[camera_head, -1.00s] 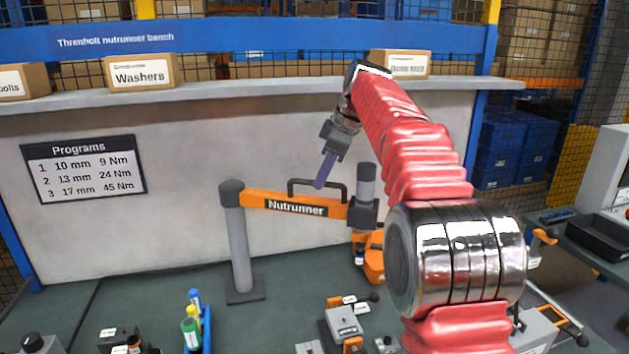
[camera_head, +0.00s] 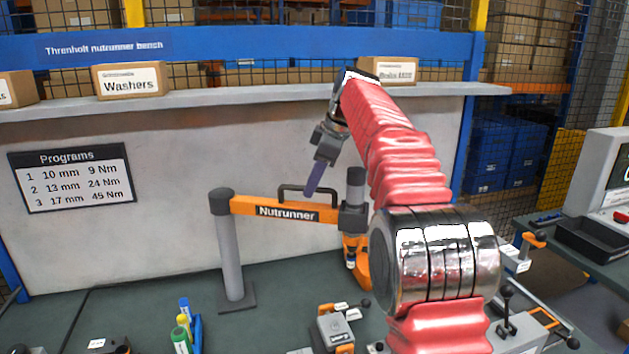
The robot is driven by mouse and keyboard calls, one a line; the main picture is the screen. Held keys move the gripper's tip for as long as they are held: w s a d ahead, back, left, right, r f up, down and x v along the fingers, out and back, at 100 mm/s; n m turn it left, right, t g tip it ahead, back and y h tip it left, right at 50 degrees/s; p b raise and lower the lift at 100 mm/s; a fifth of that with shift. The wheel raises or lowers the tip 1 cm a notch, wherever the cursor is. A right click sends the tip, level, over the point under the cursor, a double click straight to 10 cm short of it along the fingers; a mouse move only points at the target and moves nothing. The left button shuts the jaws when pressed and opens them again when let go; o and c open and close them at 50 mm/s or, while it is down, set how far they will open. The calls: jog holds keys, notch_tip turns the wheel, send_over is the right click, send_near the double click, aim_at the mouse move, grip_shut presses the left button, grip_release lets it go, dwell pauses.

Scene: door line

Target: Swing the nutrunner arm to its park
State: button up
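The orange nutrunner arm (camera_head: 250,208), labelled "Nutrunner", reaches right from a grey post (camera_head: 230,255) on the bench. A dark bar handle (camera_head: 300,188) stands on top of it. At its right end a dark head (camera_head: 353,218) carries an orange tool (camera_head: 358,262) hanging down, partly hidden by my red arm. My gripper (camera_head: 313,182), with purple fingers, points down near the handle. In the picture the fingertips overlap the handle's right part; I cannot tell whether they touch it, or whether they are open or shut. No park is identifiable.
A Washers box (camera_head: 131,80) stands on the shelf (camera_head: 235,97) behind. Coloured markers (camera_head: 185,330) and a grey fixture (camera_head: 333,331) are on the bench's front part. A lever unit (camera_head: 510,325) stands at the right. The bench around the post is clear.

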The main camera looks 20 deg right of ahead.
jog(key=v, duration=1.1)
jog(key=shift+d+r, duration=0.15)
jog(key=shift+r, duration=0.15)
jog(key=shift+s, duration=0.15)
jog(key=shift+r, duration=0.1)
dwell(0.9)
